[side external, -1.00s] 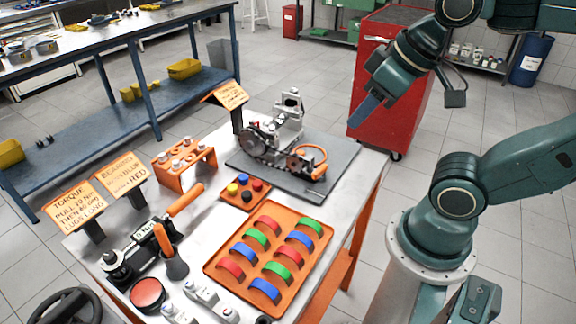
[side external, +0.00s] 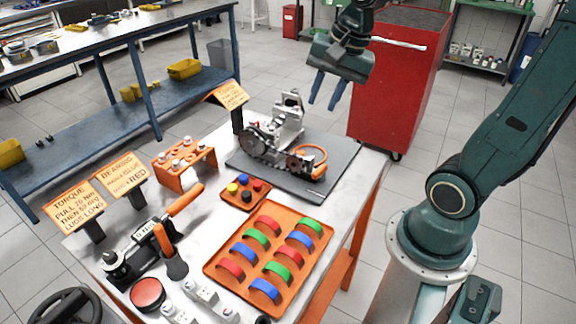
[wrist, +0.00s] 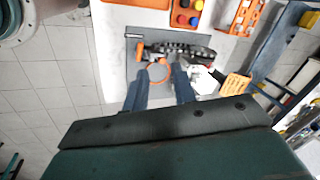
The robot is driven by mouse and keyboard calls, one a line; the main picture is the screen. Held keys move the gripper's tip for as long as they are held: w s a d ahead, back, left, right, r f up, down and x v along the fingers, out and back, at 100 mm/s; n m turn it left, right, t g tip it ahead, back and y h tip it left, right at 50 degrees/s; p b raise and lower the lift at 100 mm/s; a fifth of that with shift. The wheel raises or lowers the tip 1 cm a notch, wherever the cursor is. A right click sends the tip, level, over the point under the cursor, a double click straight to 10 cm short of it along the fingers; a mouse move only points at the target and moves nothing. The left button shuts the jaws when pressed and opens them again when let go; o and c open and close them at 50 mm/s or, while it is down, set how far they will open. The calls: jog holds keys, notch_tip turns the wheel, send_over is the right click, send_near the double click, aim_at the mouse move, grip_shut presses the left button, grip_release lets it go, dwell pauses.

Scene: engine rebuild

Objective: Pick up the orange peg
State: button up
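I cannot single out an orange peg in either view. A small orange tray (side external: 230,200) holds several small round coloured pieces, among them yellow, blue, red and black; it also shows at the top of the wrist view. My gripper (side external: 327,105) is high above the far right part of the bench, beyond the engine assembly (side external: 275,135). Its two blue fingers point down, apart, with nothing between them.
The engine assembly sits on a grey mat (side external: 340,165). A larger orange tray (side external: 222,262) holds red, green and blue curved shells. An orange rack (side external: 170,177), sign stands and a torque wrench (side external: 184,200) are at left. A red cabinet (side external: 395,85) stands behind the bench.

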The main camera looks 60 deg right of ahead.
jog(key=w+d+f+m+y, duration=0.1)
jog(key=w+d+f+m, duration=0.2)
jog(key=d+m, duration=0.2)
jog(key=w+d+f+m+g, duration=0.1)
jog(key=w+d+f+m, duration=0.2)
jog(key=m, duration=0.5)
jog(key=shift+d+f+y, duration=0.4)
jog(key=shift+d+f, duration=0.35)
jog(key=shift+d, duration=0.25)
jog(key=shift+x, duration=4.3)
jog(key=shift+s+f, duration=0.1)
jog(key=shift+s, duration=0.05)
jog(key=shift+x, duration=2.45)
